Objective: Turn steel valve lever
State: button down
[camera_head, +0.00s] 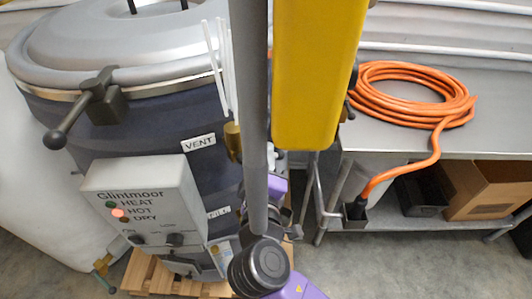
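The dark blue hopper vessel (125,135) with a grey lid stands at left. I cannot clearly pick out a steel valve lever. A small valve with a teal handle (106,271) shows low at left, near the control box. My purple arm reaches up from the bottom centre. Dark parts that seem to be my gripper (284,215) show right of the grey pole, beside the vessel. Its fingers are mostly hidden, so I cannot tell whether it touches anything.
A clamp handle with a ball knob (75,117) sticks out from the lid. The control box (143,207) has a lit red lamp. A yellow body (320,75) and grey pole block the centre. An orange hose (410,97) lies coiled on the steel bench (500,142).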

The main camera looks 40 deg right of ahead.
jog(key=c, duration=1.5)
grip_release()
